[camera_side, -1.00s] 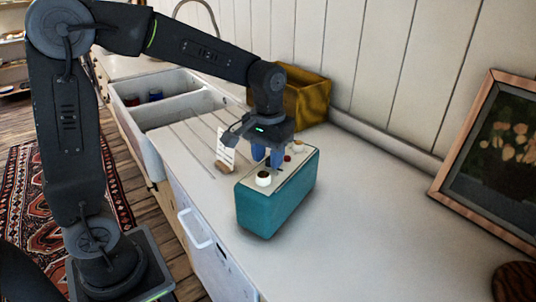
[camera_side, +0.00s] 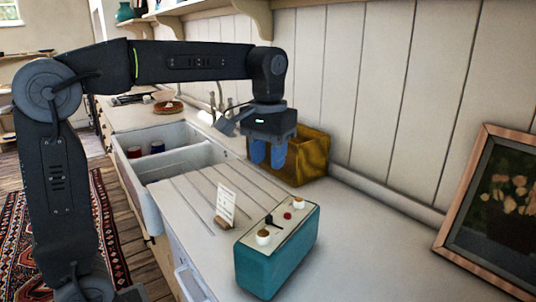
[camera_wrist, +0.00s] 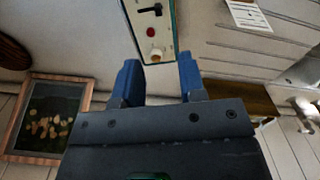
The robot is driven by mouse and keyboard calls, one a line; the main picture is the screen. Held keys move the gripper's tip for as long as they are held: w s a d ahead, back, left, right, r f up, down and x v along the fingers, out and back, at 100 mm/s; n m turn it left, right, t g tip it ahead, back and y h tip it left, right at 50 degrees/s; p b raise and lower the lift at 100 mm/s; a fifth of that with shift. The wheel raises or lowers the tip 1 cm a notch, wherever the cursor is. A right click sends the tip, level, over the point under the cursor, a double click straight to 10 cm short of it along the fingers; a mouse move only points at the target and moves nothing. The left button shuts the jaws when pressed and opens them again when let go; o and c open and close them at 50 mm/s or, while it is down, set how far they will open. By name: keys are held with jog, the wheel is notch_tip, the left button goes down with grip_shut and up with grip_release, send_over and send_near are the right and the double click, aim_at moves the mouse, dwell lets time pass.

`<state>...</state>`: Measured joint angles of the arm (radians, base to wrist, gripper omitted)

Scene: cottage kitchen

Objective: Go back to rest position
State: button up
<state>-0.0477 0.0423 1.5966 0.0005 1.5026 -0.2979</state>
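My gripper (camera_side: 268,153) has two blue fingers, which stand apart with nothing between them. It hangs pointing down, clear above the far end of the teal box. The wrist view also shows my gripper (camera_wrist: 158,62) open and empty. The teal box (camera_side: 285,262) stands on the counter. Its cream top panel (camera_side: 285,232) carries two white knobs with tan tops, a red button and a black lever. In the wrist view, part of the panel (camera_wrist: 146,22) shows beyond the fingers, with the lever, red button and one knob.
A yellow-brown open crate (camera_side: 310,160) stands behind my gripper by the wall. A white card (camera_side: 226,202) in a wooden holder stands left of the box. A sink (camera_side: 160,160) holds two cups. A framed picture (camera_side: 500,205) leans at right. The counter right of the box is clear.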

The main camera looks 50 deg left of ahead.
dwell(0.4)
jog(key=s+d+f+m+t, duration=0.1)
jog(key=s+f, duration=0.3)
jog(key=s, duration=0.4)
jog(key=s+f+m+t, duration=0.3)
jog(key=s+f+t, duration=0.1)
jog(key=s, duration=0.4)
jog(key=shift+d+t, duration=0.3)
jog(key=shift+d, duration=0.1)
jog(key=shift+c, duration=0.4)
